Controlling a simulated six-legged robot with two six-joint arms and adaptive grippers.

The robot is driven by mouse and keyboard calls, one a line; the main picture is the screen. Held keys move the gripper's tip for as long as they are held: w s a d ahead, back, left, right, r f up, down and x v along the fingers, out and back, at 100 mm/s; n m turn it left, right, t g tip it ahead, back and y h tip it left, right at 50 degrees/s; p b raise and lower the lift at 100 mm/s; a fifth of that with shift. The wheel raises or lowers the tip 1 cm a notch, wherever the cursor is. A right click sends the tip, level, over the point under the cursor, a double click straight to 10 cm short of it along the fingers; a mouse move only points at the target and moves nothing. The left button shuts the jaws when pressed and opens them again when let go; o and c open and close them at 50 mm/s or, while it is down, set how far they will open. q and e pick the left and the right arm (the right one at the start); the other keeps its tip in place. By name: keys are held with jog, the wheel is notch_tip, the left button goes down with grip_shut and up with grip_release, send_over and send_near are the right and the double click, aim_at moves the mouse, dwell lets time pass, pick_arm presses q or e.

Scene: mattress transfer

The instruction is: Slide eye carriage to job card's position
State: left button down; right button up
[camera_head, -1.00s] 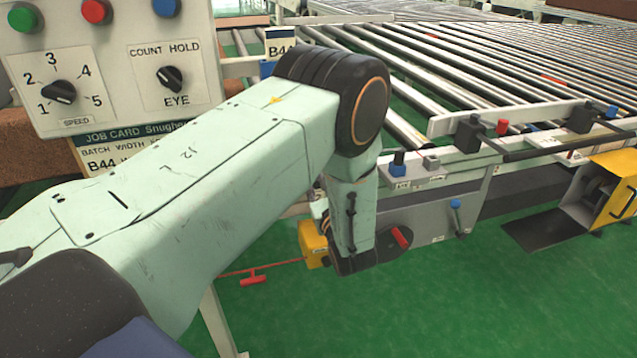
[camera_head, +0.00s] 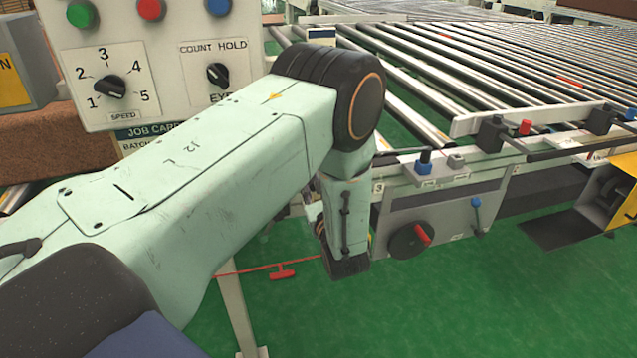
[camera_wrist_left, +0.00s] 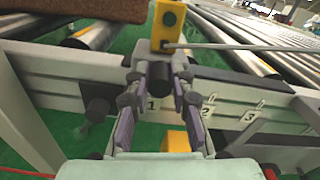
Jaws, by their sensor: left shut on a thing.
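In the left wrist view my left gripper (camera_wrist_left: 158,88) is shut on the dark knob (camera_wrist_left: 157,73) of the eye carriage, whose yellow block (camera_wrist_left: 168,24) stands above the rail. The knob is by the printed 1; marks 2 and 3 (camera_wrist_left: 249,116) are to the right on the pale rail (camera_wrist_left: 225,104). In the head view the fingers and carriage are hidden behind my left arm. The job card (camera_head: 150,131) hangs under the control panel, mostly covered by the arm; only part of its heading and "BATCH" show. My right gripper is not in view.
The control panel (camera_head: 150,60) has a speed dial and a count/hold/eye switch. The roller conveyor (camera_head: 480,75) runs behind the rail. A red pull cord with a handle (camera_head: 283,273) hangs low. A yellow housing (camera_head: 622,195) stands at right. Green floor is open in front.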

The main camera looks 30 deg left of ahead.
pick_arm(q)
jog(key=shift+s+a, duration=0.1)
jog(key=c, duration=1.2)
grip_release()
jog(key=shift+o, duration=0.2)
jog(key=shift+w, duration=0.2)
jog(key=shift+d, duration=0.25)
jog(key=v, duration=0.7)
jog(key=shift+s, duration=0.2)
